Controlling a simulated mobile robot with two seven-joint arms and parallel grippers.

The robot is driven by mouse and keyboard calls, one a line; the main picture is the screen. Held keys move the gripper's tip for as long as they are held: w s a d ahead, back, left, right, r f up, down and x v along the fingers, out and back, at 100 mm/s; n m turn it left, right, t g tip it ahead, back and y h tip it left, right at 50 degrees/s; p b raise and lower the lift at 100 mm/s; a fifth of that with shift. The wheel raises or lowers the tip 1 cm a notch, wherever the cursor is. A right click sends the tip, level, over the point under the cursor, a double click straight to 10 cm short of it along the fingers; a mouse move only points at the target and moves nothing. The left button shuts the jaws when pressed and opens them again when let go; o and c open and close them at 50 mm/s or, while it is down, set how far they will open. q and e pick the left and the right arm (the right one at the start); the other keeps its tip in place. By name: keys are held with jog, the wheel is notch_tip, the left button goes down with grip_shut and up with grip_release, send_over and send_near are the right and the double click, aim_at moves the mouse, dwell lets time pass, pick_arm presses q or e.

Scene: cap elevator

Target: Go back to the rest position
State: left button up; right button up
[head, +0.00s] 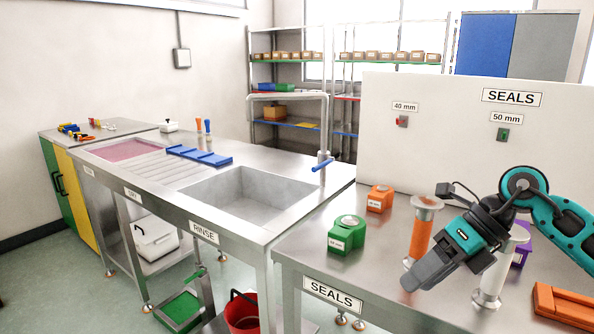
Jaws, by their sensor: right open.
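My right gripper (422,274) is above the steel seals table (345,276), with its arm coming in from the right. Its fingers point down and left; they show side-on, with the jaws open and nothing seen between them. It overlaps the lower part of an upright orange cylinder with steel ends (420,232) in the picture; I cannot tell if they touch. A pale cylinder with a steel foot (491,285) stands to its right, partly hidden by my gripper. My left gripper is not in view.
A green block (347,234) and an orange block (380,199) sit left of the cylinders. An orange tray (565,306) lies at the right edge. The rinse sink (245,200) is left; a white panel (440,130) stands behind.

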jog(key=s+a+f+m+t+y, duration=0.2)
jog(key=a+m+t+y, duration=0.5)
jog(key=a+m+y, duration=0.55)
jog(key=s+d+f+m+t+h, duration=0.15)
jog(key=f+m+t+h, duration=0.25)
jog(key=f+m+h, duration=0.45)
jog(key=s+d+f+m+t+h, duration=0.1)
jog(key=d+f+m+t+h, duration=0.35)
jog(key=m, duration=0.65)
jog(key=s+f+m+g+h, duration=0.5)
jog(key=s+f, duration=0.6)
jog(key=f, duration=0.3)
jog(key=shift+a+f+m, duration=0.15)
jog(key=shift+f+m, duration=0.05)
jog(key=shift+m, duration=0.7)
jog(key=shift+g, duration=0.25)
